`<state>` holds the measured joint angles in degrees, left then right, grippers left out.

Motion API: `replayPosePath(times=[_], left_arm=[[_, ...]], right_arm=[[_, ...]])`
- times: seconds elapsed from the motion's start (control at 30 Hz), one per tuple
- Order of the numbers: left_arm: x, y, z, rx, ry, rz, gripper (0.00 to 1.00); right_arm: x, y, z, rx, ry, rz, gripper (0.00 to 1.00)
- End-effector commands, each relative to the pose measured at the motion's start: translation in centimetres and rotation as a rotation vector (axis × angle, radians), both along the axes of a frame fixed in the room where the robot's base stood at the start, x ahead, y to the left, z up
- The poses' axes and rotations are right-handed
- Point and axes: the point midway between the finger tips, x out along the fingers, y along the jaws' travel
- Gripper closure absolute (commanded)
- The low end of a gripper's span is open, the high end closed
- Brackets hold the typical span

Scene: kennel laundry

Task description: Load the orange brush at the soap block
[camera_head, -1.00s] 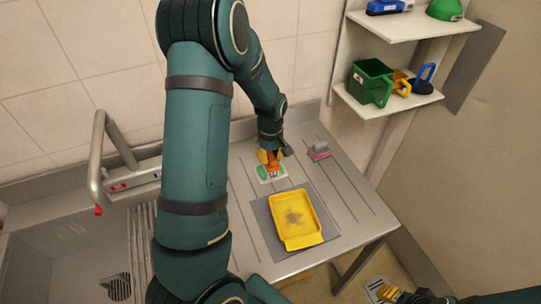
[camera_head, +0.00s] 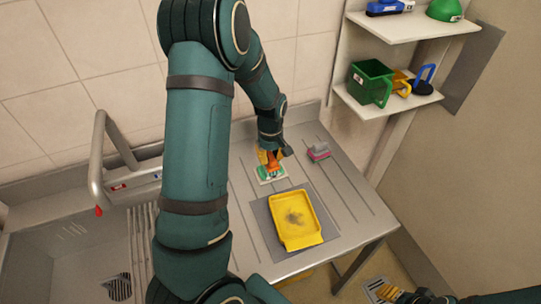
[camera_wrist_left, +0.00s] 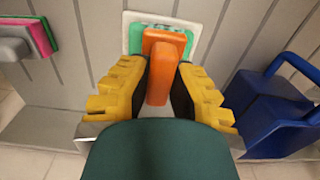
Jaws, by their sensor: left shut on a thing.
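My left gripper (camera_head: 269,158) has yellow fingers and is shut on the orange brush (camera_head: 273,164). In the left wrist view the brush handle (camera_wrist_left: 161,78) stands between the fingers (camera_wrist_left: 157,90). The green soap block (camera_head: 264,174) lies on a white dish (camera_head: 286,178) on the steel drainboard. The brush head is over the soap block, which shows on both sides of it in the left wrist view (camera_wrist_left: 134,40). I cannot tell whether the bristles touch the soap. My right gripper (camera_head: 388,293) is partly in view at the bottom right, and its opening is unclear.
A yellow tray (camera_head: 284,225) with a dark smudge lies on a grey mat (camera_head: 262,215). A pink and grey scrubber (camera_head: 318,151) lies right of the soap. A blue container (camera_wrist_left: 265,110) stands close by in the left wrist view. The sink and tap (camera_head: 97,160) are at the left.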

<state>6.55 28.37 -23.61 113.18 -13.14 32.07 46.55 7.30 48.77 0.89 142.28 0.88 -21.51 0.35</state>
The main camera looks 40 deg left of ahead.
Motion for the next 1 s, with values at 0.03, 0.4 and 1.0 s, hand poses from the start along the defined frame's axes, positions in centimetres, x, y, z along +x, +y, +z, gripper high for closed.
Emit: replayPosePath(times=[0.03, 0.4, 1.0], left_arm=[[0.0, 0.0, 0.6, 0.000, -0.001, 0.000, 1.00], [0.0, 0.1, 3.4, 0.001, -0.002, 0.000, 1.00], [0.1, 0.0, 6.8, 0.001, -0.003, 0.000, 1.00]], right_arm=[[0.0, 0.0, 0.5, 0.000, 0.000, 0.000, 0.53], [0.0, 0.0, 2.7, 0.000, 0.000, 0.000, 0.53], [0.0, 0.0, 5.3, 0.000, 0.000, 0.000, 0.53]])
